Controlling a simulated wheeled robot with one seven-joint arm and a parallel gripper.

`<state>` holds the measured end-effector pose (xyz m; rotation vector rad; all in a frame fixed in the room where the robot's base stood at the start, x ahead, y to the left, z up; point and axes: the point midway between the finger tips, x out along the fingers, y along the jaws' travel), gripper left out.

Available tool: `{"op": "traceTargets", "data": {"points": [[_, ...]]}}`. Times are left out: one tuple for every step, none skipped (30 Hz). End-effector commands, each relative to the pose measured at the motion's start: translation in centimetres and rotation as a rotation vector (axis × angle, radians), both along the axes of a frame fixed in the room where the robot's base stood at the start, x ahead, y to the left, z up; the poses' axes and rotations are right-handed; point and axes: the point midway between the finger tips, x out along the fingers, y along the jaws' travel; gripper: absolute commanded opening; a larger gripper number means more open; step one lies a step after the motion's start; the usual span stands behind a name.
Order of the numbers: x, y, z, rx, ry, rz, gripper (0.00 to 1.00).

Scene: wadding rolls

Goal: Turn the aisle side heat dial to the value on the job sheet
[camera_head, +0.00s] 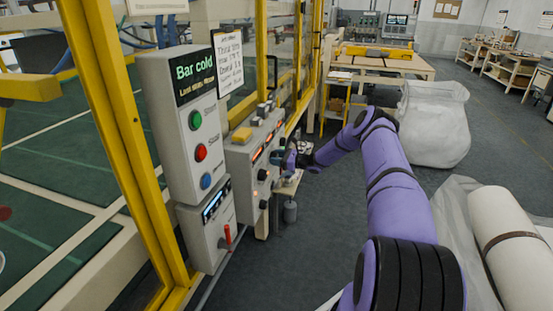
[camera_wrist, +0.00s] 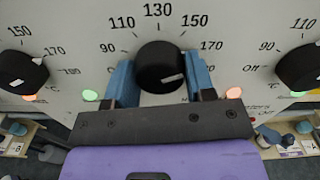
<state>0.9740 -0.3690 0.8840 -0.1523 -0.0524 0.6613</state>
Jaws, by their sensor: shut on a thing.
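A grey control box (camera_head: 240,165) with several black dials and small lamps stands left of my arm in the head view. In the wrist view my gripper (camera_wrist: 160,82) has its blue fingers on both sides of a black heat dial (camera_wrist: 158,62), shut on it. The scale around it shows 110, 130, 150 and 170. A white mark on the dial's face sits at the lower right. I cannot tell from its labels whether this is the aisle side dial. The job sheet (camera_head: 228,60) hangs above the box; its handwriting is too small to read surely.
Another dial (camera_wrist: 22,70) is on the left and one (camera_wrist: 300,68) on the right. A "Bar cold" panel (camera_head: 190,120) with buttons and a red-handled switch box (camera_head: 207,225) stand nearer. Yellow frame posts are left; a wrapped roll (camera_head: 510,240) lies right.

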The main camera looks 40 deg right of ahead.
Motion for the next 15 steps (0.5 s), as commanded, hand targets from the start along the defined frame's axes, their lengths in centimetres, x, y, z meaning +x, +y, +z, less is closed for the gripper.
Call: {"op": "traceTargets", "data": {"points": [[-0.05, -0.05, -0.06, 0.012, 0.01, -0.001, 0.26], [-0.05, -0.05, -0.06, 0.02, 0.017, -0.001, 0.26], [-0.06, -0.06, -0.07, 0.029, 0.023, -0.001, 0.26], [-0.06, -0.06, -0.07, 0.034, 0.028, -0.001, 0.26], [-0.06, -0.06, -0.07, 0.039, 0.031, -0.001, 0.26], [-0.06, -0.06, -0.07, 0.045, 0.036, -0.001, 0.26], [-0.06, -0.06, -0.07, 0.048, 0.038, -0.001, 0.26], [-0.06, -0.06, -0.07, 0.051, 0.041, -0.001, 0.26], [-0.06, -0.06, -0.07, 0.053, 0.042, -0.001, 0.26], [-0.06, -0.06, -0.07, 0.055, 0.044, -0.001, 0.26], [-0.06, -0.06, -0.07, 0.055, 0.044, -0.001, 0.26], [-0.06, -0.07, -0.08, 0.056, 0.045, -0.001, 0.26], [-0.06, -0.07, -0.08, 0.057, 0.046, -0.001, 0.26], [-0.06, -0.07, -0.08, 0.057, 0.046, -0.001, 0.26], [-0.06, -0.07, -0.08, 0.057, 0.046, -0.001, 0.26]]}}
